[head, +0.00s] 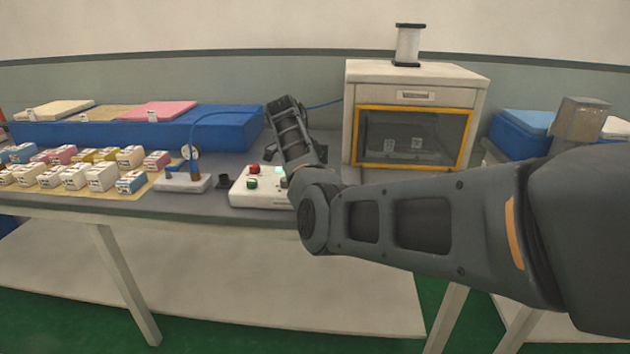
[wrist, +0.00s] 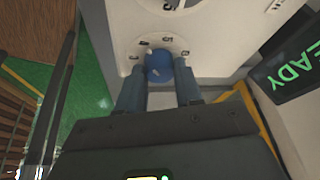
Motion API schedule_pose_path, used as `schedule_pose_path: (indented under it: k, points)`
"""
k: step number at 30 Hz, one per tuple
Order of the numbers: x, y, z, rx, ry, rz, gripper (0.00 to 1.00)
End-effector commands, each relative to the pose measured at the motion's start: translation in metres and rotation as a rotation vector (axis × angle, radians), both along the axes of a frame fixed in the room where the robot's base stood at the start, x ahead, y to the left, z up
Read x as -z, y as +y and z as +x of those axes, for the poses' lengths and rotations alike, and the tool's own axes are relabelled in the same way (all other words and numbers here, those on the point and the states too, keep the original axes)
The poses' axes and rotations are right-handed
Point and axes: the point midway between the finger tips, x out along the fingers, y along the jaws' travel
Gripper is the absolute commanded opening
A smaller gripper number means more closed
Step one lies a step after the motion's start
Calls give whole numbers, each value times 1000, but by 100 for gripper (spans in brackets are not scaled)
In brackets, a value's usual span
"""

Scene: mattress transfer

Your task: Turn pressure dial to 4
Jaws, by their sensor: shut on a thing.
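The pressure dial is a blue round knob (wrist: 159,66) on a white panel in the wrist view. Printed marks stand around it, too small and turned to read surely. A small pale spot shows on the knob, but its exact setting cannot be told. My gripper (wrist: 158,77) has one finger on each side of the knob and is shut on it. In the head view my arm reaches from the right over the bench; the fingers and the dial are hidden there.
A white control box (head: 243,197) with red and green buttons sits by my arm. A white cabinet (head: 368,82) with an orange-framed window stands behind. Small boxes (head: 100,178) fill the left bench. A dark display (wrist: 290,70) reading "READY" is close at right in the wrist view.

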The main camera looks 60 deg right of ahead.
Motion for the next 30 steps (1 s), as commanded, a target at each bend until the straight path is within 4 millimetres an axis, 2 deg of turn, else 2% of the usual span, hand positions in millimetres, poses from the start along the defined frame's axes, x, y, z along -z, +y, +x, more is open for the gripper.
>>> schedule_pose_path:
  k: [11,12,18,20,26,30]
  points:
    - [-2,-1,0,4,-3,-4,5]
    - [-2,-1,1,4,-3,-4,36]
    - [-1,-1,0,4,-1,-3,55]
    - [-1,-1,0,4,-1,-3,60]
    - [-1,0,0,4,-1,-1,60]
    - [-8,2,3,4,-3,-3,60]
